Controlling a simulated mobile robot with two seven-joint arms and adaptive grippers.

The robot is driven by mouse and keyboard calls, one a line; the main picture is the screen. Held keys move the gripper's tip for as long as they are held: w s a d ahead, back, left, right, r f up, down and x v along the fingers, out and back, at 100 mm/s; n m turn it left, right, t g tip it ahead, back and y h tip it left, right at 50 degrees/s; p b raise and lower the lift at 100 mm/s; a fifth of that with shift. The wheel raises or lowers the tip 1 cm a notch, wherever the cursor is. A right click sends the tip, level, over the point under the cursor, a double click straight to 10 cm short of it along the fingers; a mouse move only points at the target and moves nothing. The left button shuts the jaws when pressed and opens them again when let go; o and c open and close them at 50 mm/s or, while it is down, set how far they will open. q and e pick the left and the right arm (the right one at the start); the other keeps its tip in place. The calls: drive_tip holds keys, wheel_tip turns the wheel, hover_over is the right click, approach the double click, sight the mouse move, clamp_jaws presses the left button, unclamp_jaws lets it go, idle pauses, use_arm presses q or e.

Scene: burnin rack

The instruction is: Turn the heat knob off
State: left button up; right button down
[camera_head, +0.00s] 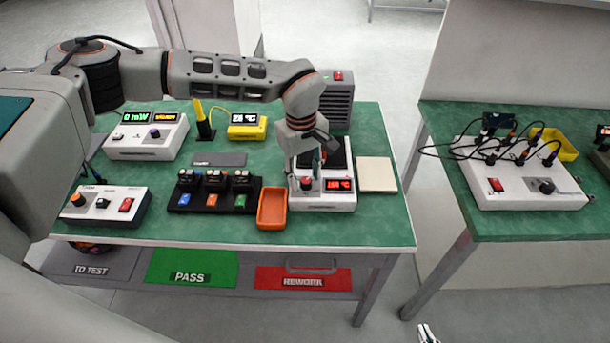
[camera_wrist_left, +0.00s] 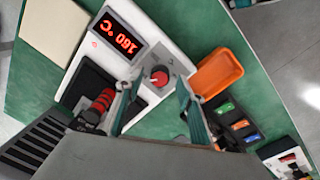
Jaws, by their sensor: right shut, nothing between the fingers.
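The heat knob (camera_head: 307,183) is a red-capped round knob on the front of a white hot plate unit (camera_head: 325,200). My left gripper (camera_head: 305,173) reaches down over the knob. In the left wrist view its two fingers are apart, one on each side of the knob (camera_wrist_left: 160,76); I cannot tell whether they touch it. My right gripper (camera_head: 428,333) shows only as small shut fingertips at the bottom edge of the head view, far from the knob.
An orange tray (camera_head: 271,208) stands close left of the hot plate, and a beige pad (camera_head: 376,174) lies to its right. A black fixture (camera_head: 213,195) with several modules sits further left. A dark finned box (camera_head: 337,100) stands behind. A second bench (camera_head: 485,226) is at right.

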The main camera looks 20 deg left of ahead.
use_arm(q)
drive_tip(key=shift+f, duration=0.25)
use_arm(e)
drive_tip(key=shift+w+r, duration=0.3)
drive_tip(key=shift+r, duration=0.05)
use_arm(q)
clamp_jaws()
use_arm(e)
drive_tip(key=shift+s+f, duration=0.2)
drive_tip(key=shift+f, duration=0.1)
